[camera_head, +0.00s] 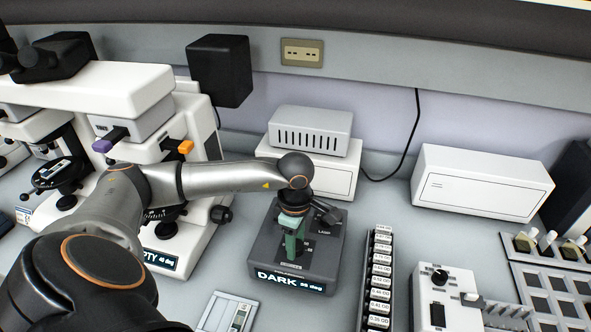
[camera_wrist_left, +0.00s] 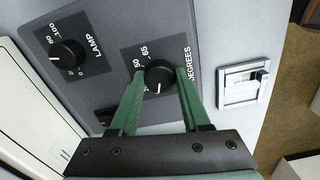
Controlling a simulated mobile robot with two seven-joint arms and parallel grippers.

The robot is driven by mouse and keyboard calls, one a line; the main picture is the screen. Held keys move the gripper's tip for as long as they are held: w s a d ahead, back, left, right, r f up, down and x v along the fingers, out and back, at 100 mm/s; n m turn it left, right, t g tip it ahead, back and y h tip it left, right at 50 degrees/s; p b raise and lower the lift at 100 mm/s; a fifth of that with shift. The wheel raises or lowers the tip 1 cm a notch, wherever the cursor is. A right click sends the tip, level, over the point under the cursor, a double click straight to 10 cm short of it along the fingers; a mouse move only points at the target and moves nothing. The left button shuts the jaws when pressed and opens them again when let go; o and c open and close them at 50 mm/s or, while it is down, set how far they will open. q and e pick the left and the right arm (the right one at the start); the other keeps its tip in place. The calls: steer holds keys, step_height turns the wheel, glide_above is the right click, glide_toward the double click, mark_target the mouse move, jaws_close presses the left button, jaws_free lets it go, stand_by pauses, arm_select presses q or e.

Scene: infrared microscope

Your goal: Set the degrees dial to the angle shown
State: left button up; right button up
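The degrees dial (camera_wrist_left: 158,75) is a round black knob with a white pointer line, on a dark panel lettered DEGREES with numbers including 50 and 65. In the wrist view, the pointer points down in the picture. My left gripper (camera_wrist_left: 161,77) has its two green fingers on either side of this dial, close to its edges. I cannot tell whether they press on it. In the head view, the left gripper (camera_head: 292,246) is over the dark box (camera_head: 262,250) and hides the dial. The box's lit display (camera_head: 291,280) reads DARK and a small, unclear degree value. My right gripper is not in view.
The LAMP dial (camera_wrist_left: 67,54) is on the same box, beside the degrees panel. A rack of labelled items (camera_head: 379,280) stands right of the box, and a small light-coloured device (camera_head: 226,312) lies in front. A white microscope (camera_head: 180,215) stands at left, with white cases (camera_head: 480,183) behind.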

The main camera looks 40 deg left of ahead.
arm_select(q)
jaws_close()
